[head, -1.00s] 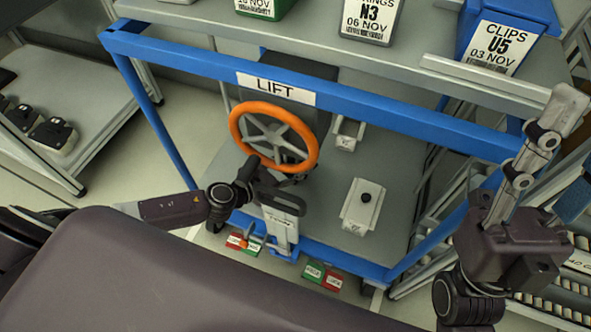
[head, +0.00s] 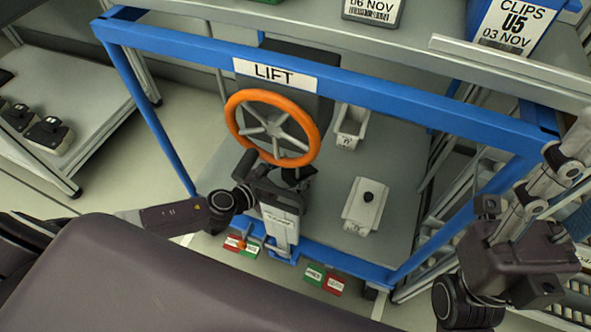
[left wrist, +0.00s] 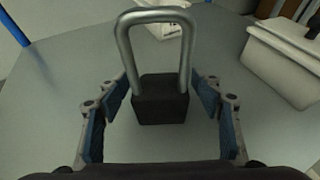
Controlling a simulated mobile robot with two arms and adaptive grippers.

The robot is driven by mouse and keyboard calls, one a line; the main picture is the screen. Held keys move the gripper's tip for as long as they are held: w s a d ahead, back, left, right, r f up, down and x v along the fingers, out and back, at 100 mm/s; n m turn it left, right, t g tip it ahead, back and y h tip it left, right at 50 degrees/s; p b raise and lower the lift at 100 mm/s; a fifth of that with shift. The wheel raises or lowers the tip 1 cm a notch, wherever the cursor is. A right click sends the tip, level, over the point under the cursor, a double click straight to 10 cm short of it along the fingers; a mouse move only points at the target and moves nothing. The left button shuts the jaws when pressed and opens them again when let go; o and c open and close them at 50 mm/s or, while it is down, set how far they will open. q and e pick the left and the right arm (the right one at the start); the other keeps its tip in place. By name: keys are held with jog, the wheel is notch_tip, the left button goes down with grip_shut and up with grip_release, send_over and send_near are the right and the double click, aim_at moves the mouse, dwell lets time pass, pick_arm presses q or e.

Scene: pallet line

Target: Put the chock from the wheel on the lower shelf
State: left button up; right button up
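The chock (left wrist: 160,102), a dark block with a grey U-shaped handle, stands upright on a grey deck in the left wrist view. This looks like the lower shelf (head: 325,208) of the blue-framed cart. My left gripper (head: 276,172) is open below the orange handwheel (head: 272,128) in the head view. In the wrist view its blue-padded fingers are on both sides of the chock, with gaps visible. In the head view I cannot make out the chock behind the gripper. My right gripper (head: 545,200) is partly cut off at the right edge; its opening is unclear.
A white lidded box (head: 365,208) with a black knob and a small open white bin (head: 350,125) are on the lower shelf, right of my left gripper. The blue LIFT rail (head: 385,98) crosses above. Red and green cards (head: 325,279) lie near the cart's front edge.

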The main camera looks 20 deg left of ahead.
pick_arm(q)
jog(key=shift+r, duration=0.1)
jog(key=shift+s+r, duration=0.15)
jog(key=p+v, duration=0.1)
jog(key=v, duration=1)
jog(key=shift+s+a+r, duration=0.1)
jog(key=shift+s+a, duration=0.15)
jog(key=shift+s, duration=0.05)
jog(key=shift+s, duration=0.1)
